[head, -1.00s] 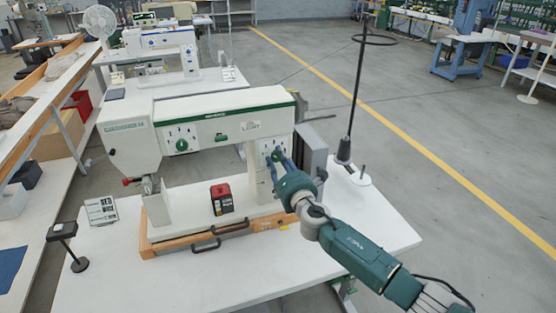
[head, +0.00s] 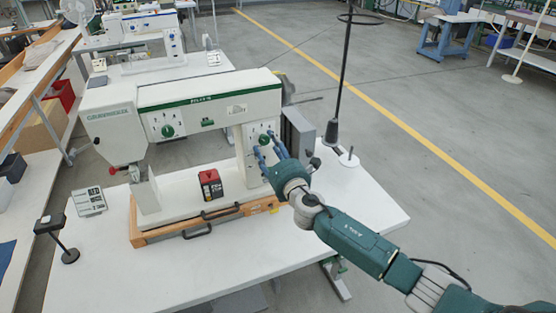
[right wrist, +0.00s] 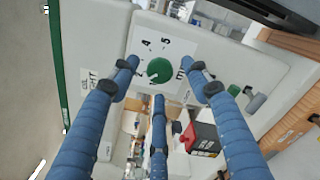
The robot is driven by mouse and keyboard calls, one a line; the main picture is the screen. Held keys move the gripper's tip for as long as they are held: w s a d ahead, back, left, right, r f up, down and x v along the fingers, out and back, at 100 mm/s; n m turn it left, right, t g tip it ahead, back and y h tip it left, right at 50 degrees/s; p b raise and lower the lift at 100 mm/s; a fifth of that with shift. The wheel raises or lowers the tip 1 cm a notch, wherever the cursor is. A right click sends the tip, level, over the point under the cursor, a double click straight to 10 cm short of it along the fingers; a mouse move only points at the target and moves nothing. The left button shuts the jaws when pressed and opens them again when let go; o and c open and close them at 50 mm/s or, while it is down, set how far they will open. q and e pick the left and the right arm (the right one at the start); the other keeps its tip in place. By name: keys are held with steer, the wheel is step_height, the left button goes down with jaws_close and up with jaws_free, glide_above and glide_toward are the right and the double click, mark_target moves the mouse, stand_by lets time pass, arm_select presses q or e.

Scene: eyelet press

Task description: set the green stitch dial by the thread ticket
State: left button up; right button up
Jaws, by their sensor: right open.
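The white sewing machine has a green dial (head: 265,139) on its right column and another green dial (head: 167,131) on its upper left panel. My right gripper (head: 267,155) is open at the column dial, fingers pointing at it. The right wrist view shows that green dial (right wrist: 159,71) between the blue fingers (right wrist: 159,82), with 4 and 5 printed above it. I cannot tell whether a finger touches it. A printed card (head: 90,201) stands left of the machine; its text is too small to read fully. My left gripper is out of view.
A red and black box (head: 210,184) stands on the machine bed, also seen in the right wrist view (right wrist: 202,139). A black stand (head: 60,238) is at the table's left. A thread pole (head: 336,90) rises at right. The front tabletop (head: 180,270) is clear.

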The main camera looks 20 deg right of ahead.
steer(key=s, duration=0.9)
steer(key=shift+s+d, duration=0.3)
